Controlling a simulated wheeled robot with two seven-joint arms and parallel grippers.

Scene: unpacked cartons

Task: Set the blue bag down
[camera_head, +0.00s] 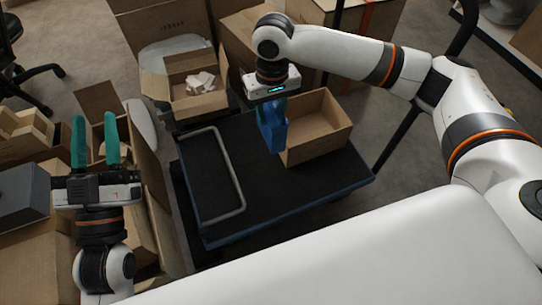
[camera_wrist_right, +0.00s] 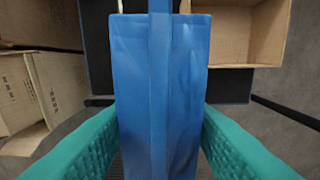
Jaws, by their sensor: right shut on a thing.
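The blue bag (camera_head: 272,126) hangs upright from my right gripper (camera_head: 271,100), above the dark cart's platform and left of an open carton. In the right wrist view the blue bag (camera_wrist_right: 157,95) fills the middle, between the two green fingers of my right gripper (camera_wrist_right: 158,140), which is shut on it. I cannot tell whether the bag's bottom touches the platform. My left gripper (camera_head: 96,142) is at the left with its green fingers pointing up and apart, empty, among cartons.
The dark cart (camera_head: 275,195) has bare room at its front and a grey metal handle (camera_head: 238,178) on its left. An open empty carton (camera_head: 318,128) stands on its back right. Another carton (camera_head: 198,95) holding white pieces stands behind. More cartons crowd the left.

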